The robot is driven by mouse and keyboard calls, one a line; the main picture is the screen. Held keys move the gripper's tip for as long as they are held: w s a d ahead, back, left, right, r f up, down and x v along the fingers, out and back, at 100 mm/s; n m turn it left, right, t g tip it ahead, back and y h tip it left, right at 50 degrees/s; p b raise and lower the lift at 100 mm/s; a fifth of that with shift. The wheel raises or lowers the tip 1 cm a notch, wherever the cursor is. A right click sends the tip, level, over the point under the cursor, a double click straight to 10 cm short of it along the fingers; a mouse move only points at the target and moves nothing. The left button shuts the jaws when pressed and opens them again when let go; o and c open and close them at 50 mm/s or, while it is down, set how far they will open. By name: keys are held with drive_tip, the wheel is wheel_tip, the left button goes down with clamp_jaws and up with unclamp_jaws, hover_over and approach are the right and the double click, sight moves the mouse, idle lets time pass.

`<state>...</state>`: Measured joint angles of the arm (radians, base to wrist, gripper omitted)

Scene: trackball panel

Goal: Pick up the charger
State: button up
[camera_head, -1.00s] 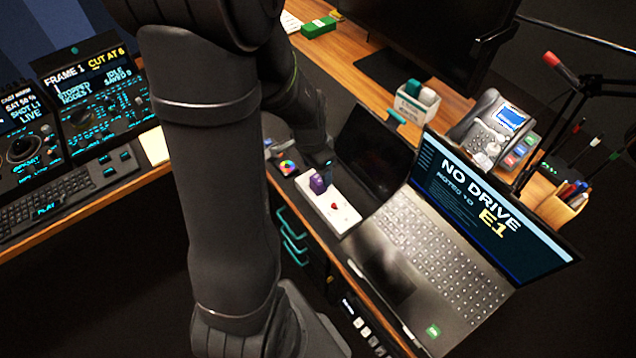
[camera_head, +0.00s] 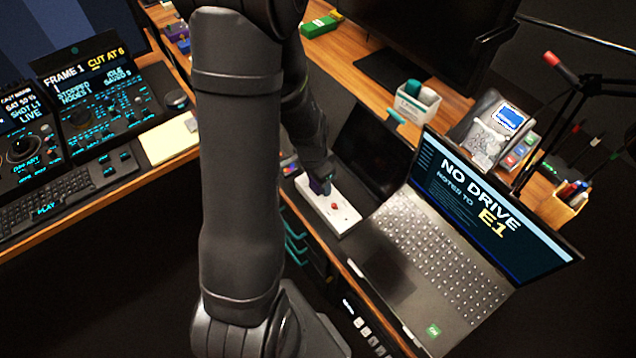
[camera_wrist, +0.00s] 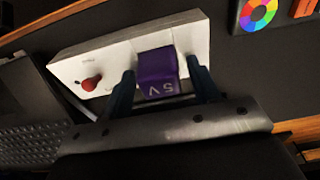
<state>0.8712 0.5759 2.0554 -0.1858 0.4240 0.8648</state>
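The charger (camera_wrist: 157,72) is a small purple block marked "5V". It sits at the white panel box (camera_wrist: 112,50), which has a red knob or button (camera_wrist: 91,83). In the wrist view my gripper (camera_wrist: 163,82) has its two dark fingers on either side of the charger, with narrow gaps still showing, so the fingers look open around it. In the head view my gripper (camera_head: 320,183) is over the far end of the white box (camera_head: 335,212) and mostly covers the charger. The charger's contact with the box is partly hidden.
An open laptop (camera_head: 440,255) stands to the right of the box, with a dark screen (camera_head: 372,150) behind it. A colour-wheel card (camera_wrist: 258,13) lies near the box.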

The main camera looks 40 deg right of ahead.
drive_tip(key=c, duration=0.8)
drive_tip(key=shift+c, duration=0.2)
drive_tip(key=shift+r, duration=0.2)
